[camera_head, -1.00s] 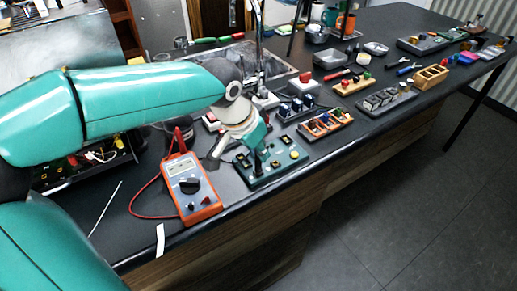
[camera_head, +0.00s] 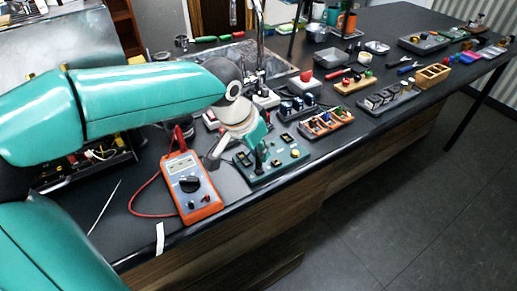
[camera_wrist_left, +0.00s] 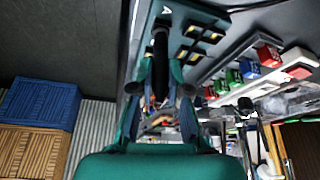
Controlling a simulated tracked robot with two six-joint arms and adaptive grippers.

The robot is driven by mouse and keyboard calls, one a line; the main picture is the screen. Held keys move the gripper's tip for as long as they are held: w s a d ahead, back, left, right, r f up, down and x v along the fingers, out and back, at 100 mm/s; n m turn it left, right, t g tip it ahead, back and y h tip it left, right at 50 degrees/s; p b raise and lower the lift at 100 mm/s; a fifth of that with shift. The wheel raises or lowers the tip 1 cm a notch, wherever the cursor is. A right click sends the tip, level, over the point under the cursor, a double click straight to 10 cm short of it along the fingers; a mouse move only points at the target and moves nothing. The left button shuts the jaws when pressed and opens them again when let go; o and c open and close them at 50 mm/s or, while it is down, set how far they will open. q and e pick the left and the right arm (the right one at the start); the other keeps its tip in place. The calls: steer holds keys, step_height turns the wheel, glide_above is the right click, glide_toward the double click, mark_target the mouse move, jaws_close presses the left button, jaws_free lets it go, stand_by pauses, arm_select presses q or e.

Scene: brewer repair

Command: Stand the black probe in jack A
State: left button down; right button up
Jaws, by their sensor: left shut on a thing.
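The green jack board (camera_head: 287,165) lies near the bench's front edge in the head view. My left gripper (camera_head: 258,152) reaches down over its left part. In the left wrist view, my left gripper (camera_wrist_left: 161,85) is shut on the black probe (camera_wrist_left: 160,50), which runs away from me between the fingers. Its far end is at the green board (camera_wrist_left: 196,14), close to a white letter A (camera_wrist_left: 166,10). The jack under the tip is hidden, so I cannot tell how deep the probe sits. My right gripper is not in view.
An orange multimeter (camera_head: 190,188) with a red lead lies left of the board. A wooden tray of coloured parts (camera_head: 327,123) and a red button box (camera_head: 306,82) stand to the right and behind. The floor in front of the bench is clear.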

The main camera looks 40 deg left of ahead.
arm_select(q)
steer(key=c, duration=1.1)
jaws_free()
steer(key=shift+r, duration=0.1)
steer(key=v, duration=1.1)
steer(key=shift+s+r, duration=0.2)
steer(key=shift+r, duration=0.1)
